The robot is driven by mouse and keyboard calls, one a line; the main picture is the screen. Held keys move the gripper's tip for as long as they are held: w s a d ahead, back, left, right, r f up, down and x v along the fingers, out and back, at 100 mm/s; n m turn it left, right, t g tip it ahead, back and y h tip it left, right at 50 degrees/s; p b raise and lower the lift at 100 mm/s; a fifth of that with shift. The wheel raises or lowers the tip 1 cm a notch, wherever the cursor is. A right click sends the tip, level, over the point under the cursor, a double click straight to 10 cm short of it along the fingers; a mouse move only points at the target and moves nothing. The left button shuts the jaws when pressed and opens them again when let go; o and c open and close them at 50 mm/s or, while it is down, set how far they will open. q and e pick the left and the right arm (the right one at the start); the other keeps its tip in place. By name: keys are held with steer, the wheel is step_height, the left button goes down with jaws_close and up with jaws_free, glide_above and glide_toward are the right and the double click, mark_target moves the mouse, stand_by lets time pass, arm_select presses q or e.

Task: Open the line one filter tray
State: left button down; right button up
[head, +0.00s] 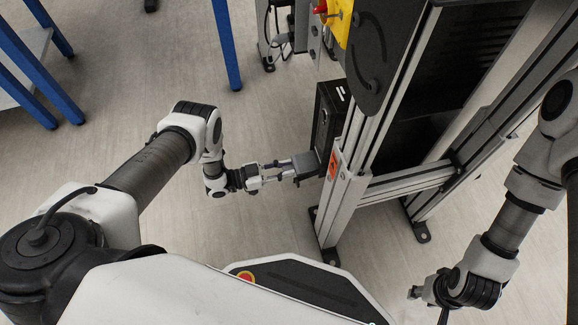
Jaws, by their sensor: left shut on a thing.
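A black box-shaped housing (327,122) with small white marks on top is mounted low on the conveyor's aluminium frame. A dark grey block (305,165), which looks like the filter tray's front or handle, sticks out at the housing's near lower end. My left gripper (288,170) reaches it from the left and is shut on it. How far the tray stands out of the housing is hard to tell from above. My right gripper (418,292) hangs low at the bottom right, away from the housing, and its fingers are too small to read.
The conveyor's aluminium posts (341,205) and crossbar (408,183) stand right beside the housing. A red button on a yellow box (335,18) is above it. A blue-legged table (32,60) is at the upper left.

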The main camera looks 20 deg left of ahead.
arm_select(q)
steer(key=c, duration=1)
jaws_free()
steer(key=shift+o, duration=0.2)
steer(key=v, duration=1.2)
